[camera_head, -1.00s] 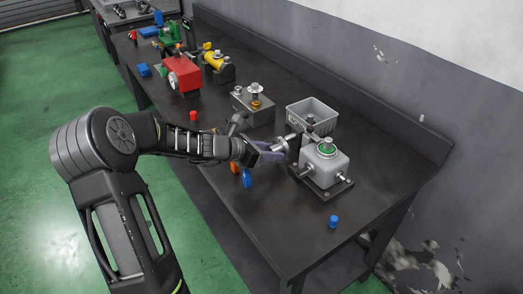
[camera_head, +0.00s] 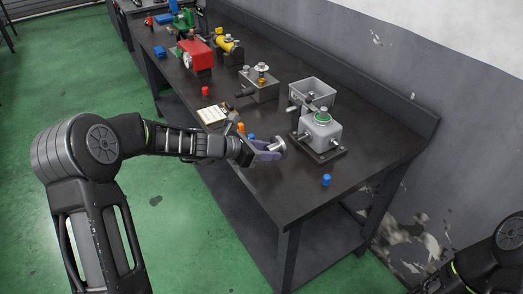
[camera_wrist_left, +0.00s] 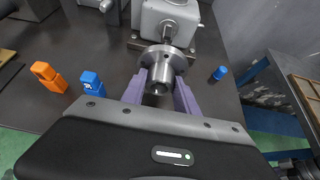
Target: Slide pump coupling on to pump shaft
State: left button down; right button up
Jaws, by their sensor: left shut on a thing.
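My left gripper (camera_head: 270,150) is shut on the pump coupling (camera_head: 279,145), a silver flanged cylinder. In the left wrist view the coupling (camera_wrist_left: 162,66) sits between the purple fingers, its wide flange facing the pump. The pump (camera_head: 321,132) is a grey block with a green ring on top, on a dark base plate. Its metal shaft (camera_wrist_left: 169,31) points towards the coupling and looks roughly in line with it. The coupling stands just in front of the shaft; the flange hides whether they touch. My right gripper is out of view.
A grey open bin (camera_head: 313,92) stands behind the pump. A blue cap (camera_head: 326,180) lies at the right; orange and blue pieces (camera_wrist_left: 91,83) lie left of the gripper. A fixture block (camera_head: 259,86) and red machine (camera_head: 196,58) stand farther along the bench.

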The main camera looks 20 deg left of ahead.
aim_at(296, 140)
pick_arm(q)
jog(key=shift+r, duration=0.1)
jog(key=shift+w+d, duration=0.75)
jog(key=shift+w, duration=0.05)
jog(key=shift+w+d+p, duration=0.35)
jog(key=shift+w+d, duration=0.45)
jog(key=shift+w, duration=0.15)
jog(key=shift+w+d+p, duration=0.4)
jog(key=shift+w+d, duration=0.45)
jog(key=shift+w, duration=0.15)
jog(key=shift+w+d+p, duration=0.4)
jog(key=shift+w+d, duration=0.4)
jog(key=shift+w, duration=0.2)
jog(key=c, duration=0.9)
grip_release()
jog(key=shift+o, duration=0.2)
